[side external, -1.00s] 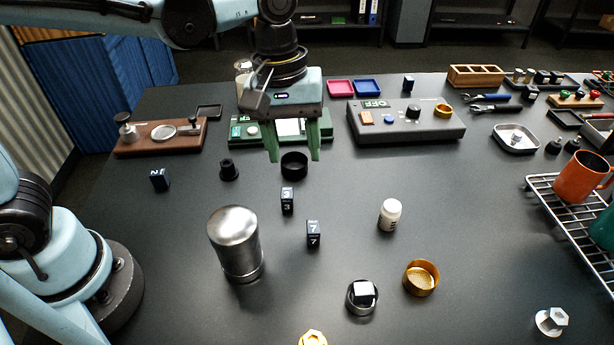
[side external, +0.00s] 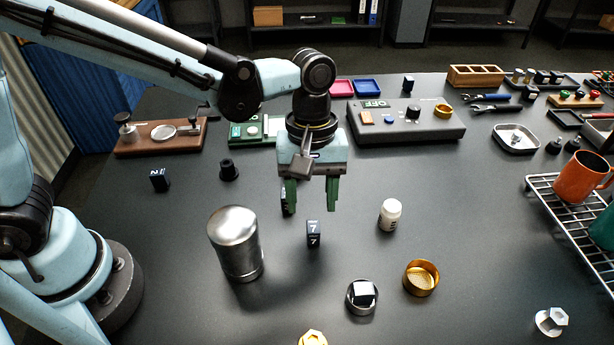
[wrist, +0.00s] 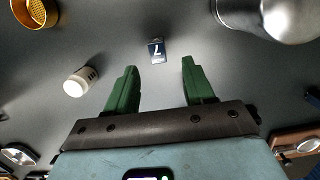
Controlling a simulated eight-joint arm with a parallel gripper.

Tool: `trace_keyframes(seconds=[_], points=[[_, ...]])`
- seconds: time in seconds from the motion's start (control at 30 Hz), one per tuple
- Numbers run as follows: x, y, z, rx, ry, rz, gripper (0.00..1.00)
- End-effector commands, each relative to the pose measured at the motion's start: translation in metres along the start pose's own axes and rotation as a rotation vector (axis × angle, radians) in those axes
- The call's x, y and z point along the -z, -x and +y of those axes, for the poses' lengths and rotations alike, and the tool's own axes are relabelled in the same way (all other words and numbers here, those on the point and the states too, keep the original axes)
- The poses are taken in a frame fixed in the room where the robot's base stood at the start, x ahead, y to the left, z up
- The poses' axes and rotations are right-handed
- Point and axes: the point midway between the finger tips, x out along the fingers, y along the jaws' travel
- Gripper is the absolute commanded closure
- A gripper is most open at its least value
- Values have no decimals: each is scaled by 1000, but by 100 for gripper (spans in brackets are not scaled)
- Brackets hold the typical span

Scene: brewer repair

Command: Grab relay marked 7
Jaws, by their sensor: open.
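The relay marked 7 (side external: 313,234) is a small dark block with white 7s, standing on the black table right of the metal canister. In the wrist view the relay (wrist: 156,50) shows ahead of the fingertips, between their lines. My gripper (side external: 311,208) has green fingers, is open and empty, and hangs above and behind the relay. In the wrist view my gripper (wrist: 159,63) also shows its fingers spread apart. Another dark relay, the one marked 3 (side external: 284,205), is mostly hidden behind my left finger. A relay marked 2 (side external: 160,180) lies farther left.
The metal canister (side external: 235,243) stands close to the left of the relay. A white bottle (side external: 390,214) stands to the right. A gold basket (side external: 421,278) and a dark round holder (side external: 362,297) sit in front. The table between relay and bottle is clear.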

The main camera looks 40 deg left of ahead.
Motion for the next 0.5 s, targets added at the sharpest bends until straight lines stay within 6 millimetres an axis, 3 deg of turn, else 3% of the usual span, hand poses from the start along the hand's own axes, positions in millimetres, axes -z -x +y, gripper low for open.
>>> trace_keyframes(seconds=[0.3,0.5], points=[[-4,-38,3,0,-2,0,47],[-4,-50,3,0,-1,0,47]])
